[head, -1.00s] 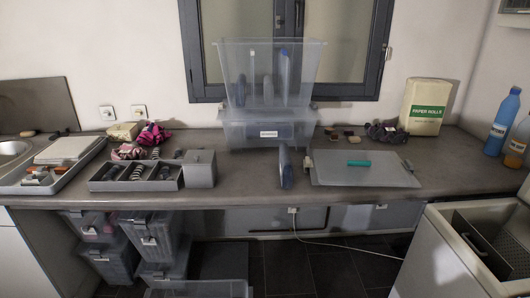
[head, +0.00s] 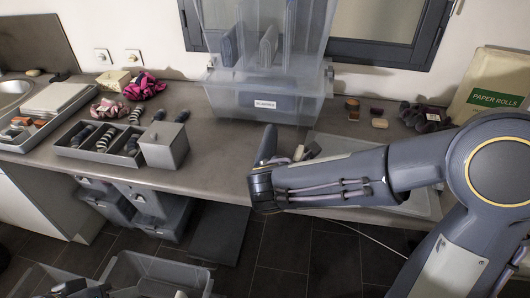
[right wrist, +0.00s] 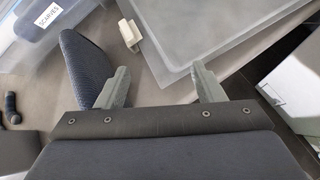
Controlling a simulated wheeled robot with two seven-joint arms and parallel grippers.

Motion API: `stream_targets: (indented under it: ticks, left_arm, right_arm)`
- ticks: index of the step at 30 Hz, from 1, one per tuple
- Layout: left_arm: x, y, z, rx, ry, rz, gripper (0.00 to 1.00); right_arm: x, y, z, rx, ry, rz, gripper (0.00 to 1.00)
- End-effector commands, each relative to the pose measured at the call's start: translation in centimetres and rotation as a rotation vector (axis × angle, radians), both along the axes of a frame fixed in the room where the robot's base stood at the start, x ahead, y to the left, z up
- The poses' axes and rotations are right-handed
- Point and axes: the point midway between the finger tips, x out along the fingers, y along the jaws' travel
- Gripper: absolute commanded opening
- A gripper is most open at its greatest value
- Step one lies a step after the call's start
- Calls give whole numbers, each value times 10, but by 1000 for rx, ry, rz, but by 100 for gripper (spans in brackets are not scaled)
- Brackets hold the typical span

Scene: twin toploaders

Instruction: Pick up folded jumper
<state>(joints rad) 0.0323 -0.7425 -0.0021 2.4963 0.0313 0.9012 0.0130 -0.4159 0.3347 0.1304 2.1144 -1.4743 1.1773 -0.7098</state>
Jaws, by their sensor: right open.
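The folded jumper (head: 268,143) is dark blue and stands upright on the counter, in front of the clear bins; its lower part is hidden behind my right wrist in the head view. In the right wrist view the jumper (right wrist: 82,66) shows as blue knit left of the fingers, close beside the left finger; I cannot tell whether they touch. My right gripper (right wrist: 160,82) is open, with nothing seen between its fingers. Its fingertips are hidden in the head view. A dark part at the bottom left, apparently my left gripper (head: 80,288), is mostly cut off.
Stacked clear bins (head: 258,98) stand behind the jumper. A flat translucent lid (right wrist: 190,36) lies to its right, with a pale clip (right wrist: 128,34) at its edge. A grey divided tray (head: 100,143) and box (head: 164,146) stand left. Open counter lies between box and jumper.

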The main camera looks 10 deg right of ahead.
Motion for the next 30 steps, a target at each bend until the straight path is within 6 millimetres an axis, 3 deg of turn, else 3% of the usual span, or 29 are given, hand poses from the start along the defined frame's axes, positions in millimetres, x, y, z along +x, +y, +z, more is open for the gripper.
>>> stream_targets:
  ticks: [1, 3, 6, 9, 12, 30]
  left_arm:
    - [0, 0, 5, 0, 0, 0, 36]
    - [0, 0, 7, 0, 0, 0, 36]
    - [0, 0, 9, 0, 0, 0, 36]
    - [0, 0, 10, 0, 0, 0, 36]
    - [0, 0, 12, 0, 0, 0, 36]
    - [0, 0, 30, 0, 0, 0, 36]
  right_arm:
    - [15, 24, 3, -92, -1, 114, 62]
    - [31, 50, 6, -200, -18, 236, 62]
    - [45, 80, 8, -306, -38, 359, 62]
    - [52, 96, 9, -366, -53, 423, 62]
    - [60, 99, 7, -388, -58, 445, 62]
    - [115, 71, -28, -385, -58, 443, 62]
